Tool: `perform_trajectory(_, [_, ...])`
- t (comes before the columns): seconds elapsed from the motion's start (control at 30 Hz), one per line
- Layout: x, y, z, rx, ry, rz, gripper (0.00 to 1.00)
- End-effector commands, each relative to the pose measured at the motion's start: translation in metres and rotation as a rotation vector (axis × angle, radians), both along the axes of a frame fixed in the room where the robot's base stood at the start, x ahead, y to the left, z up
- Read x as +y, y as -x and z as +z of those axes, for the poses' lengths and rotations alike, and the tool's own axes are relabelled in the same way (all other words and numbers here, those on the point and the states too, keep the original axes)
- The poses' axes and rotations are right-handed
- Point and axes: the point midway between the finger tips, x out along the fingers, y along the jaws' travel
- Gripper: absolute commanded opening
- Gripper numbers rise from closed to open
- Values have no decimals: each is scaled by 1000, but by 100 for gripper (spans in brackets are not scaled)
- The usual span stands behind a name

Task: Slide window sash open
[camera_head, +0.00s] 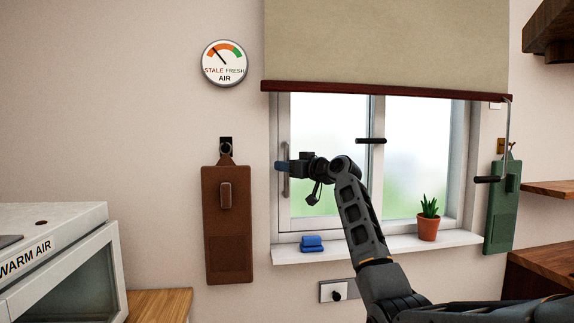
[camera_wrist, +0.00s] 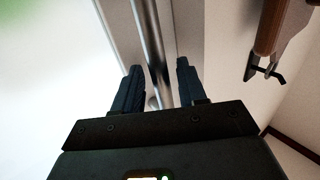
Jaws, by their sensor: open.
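The window sash (camera_head: 284,214) is on the left side of the white window, with a vertical metal bar handle (camera_head: 285,158) on its left stile. My gripper (camera_head: 281,166) is at this handle. In the wrist view the handle (camera_wrist: 151,45) runs between the two dark fingers of my gripper (camera_wrist: 154,85), with a visible gap on each side. The fingers are open around it, not closed on it. The right pane (camera_head: 410,150) is beside the sash. Part of the sash is hidden by my arm.
A beige blind (camera_head: 390,45) hangs over the window top. A blue object (camera_head: 312,244) and a potted plant (camera_head: 429,219) stand on the sill (camera_head: 380,246). A brown hanging panel (camera_head: 227,225) is left of the window, a green one (camera_head: 502,205) right. A dial (camera_head: 224,63) reads toward stale.

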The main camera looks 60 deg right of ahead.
Motion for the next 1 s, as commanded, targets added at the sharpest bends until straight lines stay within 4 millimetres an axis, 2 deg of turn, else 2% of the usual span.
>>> perform_trajectory(0.33, [-1,-4,0,-1,0,0,40])
perform_trajectory(0.73, [-1,-4,0,0,0,0,2])
perform_trajectory(1.0, [-1,-3,-1,0,0,0,0])
